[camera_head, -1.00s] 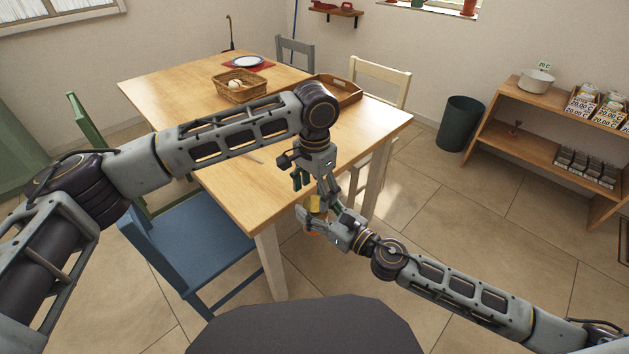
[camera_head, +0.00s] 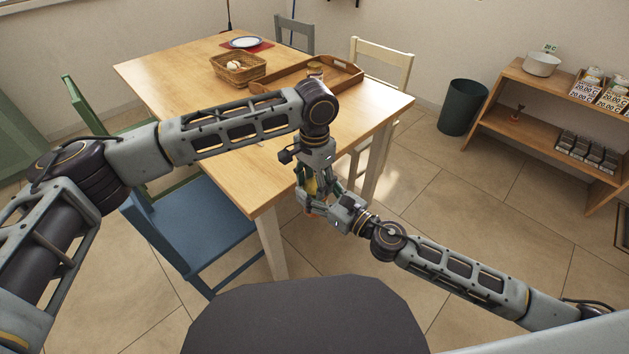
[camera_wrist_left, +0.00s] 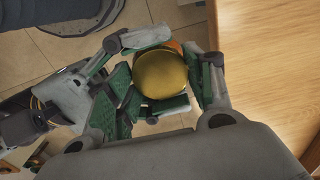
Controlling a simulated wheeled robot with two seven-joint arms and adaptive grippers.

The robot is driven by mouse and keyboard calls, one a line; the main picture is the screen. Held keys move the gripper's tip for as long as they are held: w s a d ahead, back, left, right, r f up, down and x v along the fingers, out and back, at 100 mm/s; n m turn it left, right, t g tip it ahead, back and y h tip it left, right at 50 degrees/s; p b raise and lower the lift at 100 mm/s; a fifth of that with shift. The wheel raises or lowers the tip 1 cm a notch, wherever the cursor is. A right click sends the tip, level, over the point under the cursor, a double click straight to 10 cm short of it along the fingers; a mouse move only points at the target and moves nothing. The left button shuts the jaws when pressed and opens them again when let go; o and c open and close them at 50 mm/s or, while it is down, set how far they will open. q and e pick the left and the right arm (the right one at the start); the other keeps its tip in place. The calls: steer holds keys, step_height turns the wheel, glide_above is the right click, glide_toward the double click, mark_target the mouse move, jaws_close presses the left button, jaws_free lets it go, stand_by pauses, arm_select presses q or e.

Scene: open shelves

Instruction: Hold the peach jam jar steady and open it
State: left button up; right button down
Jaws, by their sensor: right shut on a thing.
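The peach jam jar (camera_head: 311,187) is mostly hidden between my two grippers, off the table's front corner. Its round golden lid (camera_wrist_left: 160,75) faces the left wrist camera, with a sliver of orange body (camera_wrist_left: 176,47) behind it. My right gripper (camera_head: 314,204) is shut on the jar body from the side. In the left wrist view its fingers pass above and below the lid. My left gripper (camera_head: 312,181) points down over the jar. Its fingers are open on either side of the lid, with a gap at the left; the right pad is close to the lid, contact unclear.
The wooden table (camera_head: 225,150) is just behind the grippers, its edge close at right in the left wrist view (camera_wrist_left: 270,70). On it are a wooden tray (camera_head: 340,68) with a jar (camera_head: 315,69) and a basket (camera_head: 238,68). A blue chair (camera_head: 195,230) stands at the front left.

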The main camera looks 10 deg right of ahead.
arm_select(q)
steer(key=shift+c, duration=1.4)
steer(key=shift+n, duration=1.6)
steer(key=o, duration=1.1)
steer(key=shift+o, duration=0.2)
steer(key=shift+r, duration=0.1)
steer(key=shift+r, duration=2.2)
